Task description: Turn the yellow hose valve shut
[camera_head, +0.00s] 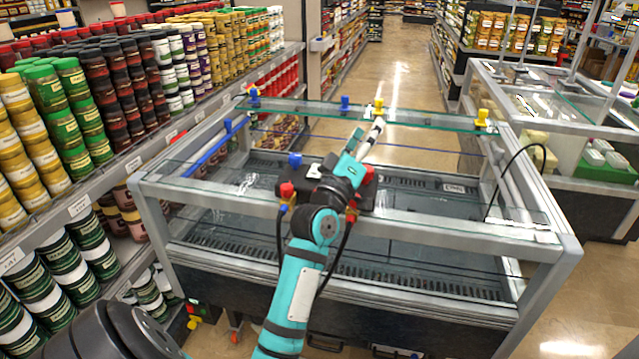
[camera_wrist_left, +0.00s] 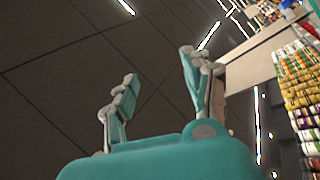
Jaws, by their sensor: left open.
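Two yellow valve handles show in the head view. One yellow valve (camera_head: 378,106) sits on the far glass-topped rail of the display case, just beyond my left gripper. The other yellow valve (camera_head: 482,119) is farther right on the same rail. I cannot tell which one belongs to the yellow hose. My left gripper (camera_head: 374,130) reaches over the case toward the nearer one; contact cannot be made out. In the left wrist view the fingers (camera_wrist_left: 158,66) are spread with nothing between them, and no valve shows. My right gripper is not in view.
The open display case (camera_head: 430,218) has metal rails around it. Blue valves (camera_head: 345,103) and a red valve (camera_head: 286,190) are on or near it. A black cable (camera_head: 520,158) loops at the right. Shelves of jars (camera_head: 120,90) stand close on the left. The aisle (camera_head: 400,75) behind is clear.

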